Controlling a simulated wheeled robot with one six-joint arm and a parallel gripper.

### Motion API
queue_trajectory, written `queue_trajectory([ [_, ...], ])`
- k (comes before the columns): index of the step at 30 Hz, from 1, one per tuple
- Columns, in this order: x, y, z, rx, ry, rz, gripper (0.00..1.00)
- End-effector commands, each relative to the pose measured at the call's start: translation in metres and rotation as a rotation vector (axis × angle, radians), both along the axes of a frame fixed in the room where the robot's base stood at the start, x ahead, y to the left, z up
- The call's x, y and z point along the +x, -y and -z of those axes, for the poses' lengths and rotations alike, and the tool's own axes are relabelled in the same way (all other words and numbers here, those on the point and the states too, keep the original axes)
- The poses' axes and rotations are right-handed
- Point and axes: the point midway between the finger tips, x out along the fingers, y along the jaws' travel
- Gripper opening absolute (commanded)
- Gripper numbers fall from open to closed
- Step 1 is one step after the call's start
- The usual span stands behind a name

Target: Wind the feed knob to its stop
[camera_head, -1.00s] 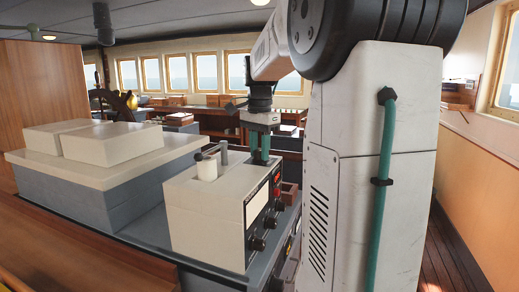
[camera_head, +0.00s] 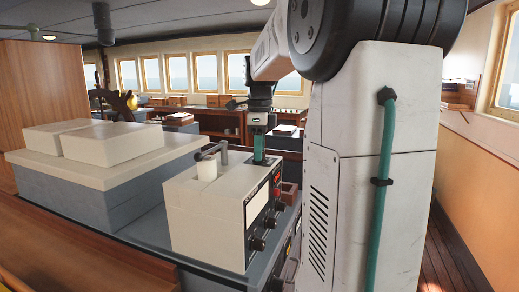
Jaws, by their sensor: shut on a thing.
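A white box-shaped unit (camera_head: 205,218) stands on a grey-blue surface, with a dark-edged panel on its right-hand face. My gripper (camera_head: 259,161) points straight down, its green fingers at the top of this unit near the panel edge. The fingers appear edge-on, one in front of the other, and are shut on the feed knob, which they and the unit's top edge hide. Its turn position cannot be seen.
A white cylinder with a grey crank-like handle (camera_head: 211,152) stands on the unit left of my gripper. Dark knobs (camera_head: 257,244) stick out of the panel. A pale-topped cabinet (camera_head: 110,150) with two boxes stands to the left. A ship's wheel (camera_head: 113,99) is farther back.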

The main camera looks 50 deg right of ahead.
Motion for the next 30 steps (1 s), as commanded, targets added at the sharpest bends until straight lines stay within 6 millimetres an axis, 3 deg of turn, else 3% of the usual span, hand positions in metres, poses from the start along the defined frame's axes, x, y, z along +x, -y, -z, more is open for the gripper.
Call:
queue_trajectory([
  [12,0.0007,0.0,-0.0013,-0.002,0.003,0.174,0.07],
  [28,0.0008,0.0,-0.0013,-0.001,0.004,0.195,0.07],
  [29,0.0009,0.0,-0.0014,-0.002,0.005,0.195,0.39],
  [30,0.0008,0.0,-0.0013,-0.001,0.004,0.194,0.5],
])
